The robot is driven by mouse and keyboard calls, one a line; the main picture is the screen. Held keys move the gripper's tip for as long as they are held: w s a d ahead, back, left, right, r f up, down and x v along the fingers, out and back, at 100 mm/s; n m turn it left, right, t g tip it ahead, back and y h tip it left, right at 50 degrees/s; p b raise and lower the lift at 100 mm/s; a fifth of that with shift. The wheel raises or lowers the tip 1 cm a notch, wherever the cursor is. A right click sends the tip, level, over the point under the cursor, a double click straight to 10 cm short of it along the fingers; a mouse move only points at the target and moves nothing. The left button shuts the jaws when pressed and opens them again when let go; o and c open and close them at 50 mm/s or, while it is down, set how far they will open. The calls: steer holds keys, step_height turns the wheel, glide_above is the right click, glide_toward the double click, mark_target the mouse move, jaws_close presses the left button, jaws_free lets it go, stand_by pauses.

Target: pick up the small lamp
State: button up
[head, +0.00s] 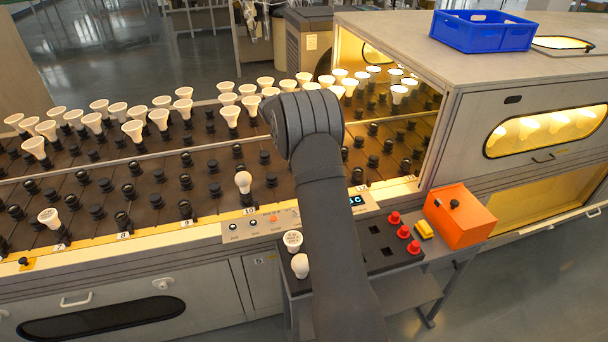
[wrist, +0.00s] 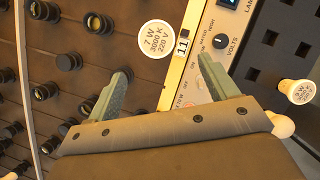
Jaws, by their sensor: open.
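A small white lamp (wrist: 157,38), its round face marked 7 W 3000 K 220 V, stands beside the number 11 plate in the wrist view. My gripper (wrist: 164,65) is open and empty, its two green-grey fingers apart, with this lamp just beyond the fingertips. In the head view my arm hides the gripper and this spot. Another printed lamp (wrist: 301,92) stands on the dark tray, also in the head view (head: 292,240). A round white bulb (head: 300,265) is beside it. Another round bulb (head: 243,182) stands in the rack near number 10.
The rack (head: 140,190) holds many dark sockets, with several white cone lamps in the back rows. A labelled lamp (head: 49,217) stands at front left. Red plugs (head: 403,232), a yellow block (head: 424,230) and an orange box (head: 459,216) lie right of the arm.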

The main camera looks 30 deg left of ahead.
steer(key=x, duration=0.7)
steer(key=shift+w+x, duration=0.2)
steer(key=shift+x, duration=1.1)
steer(key=shift+w+x, duration=0.15)
steer(key=shift+x, duration=1.15)
steer(key=shift+a+r, duration=0.1)
steer(key=c, duration=1.1)
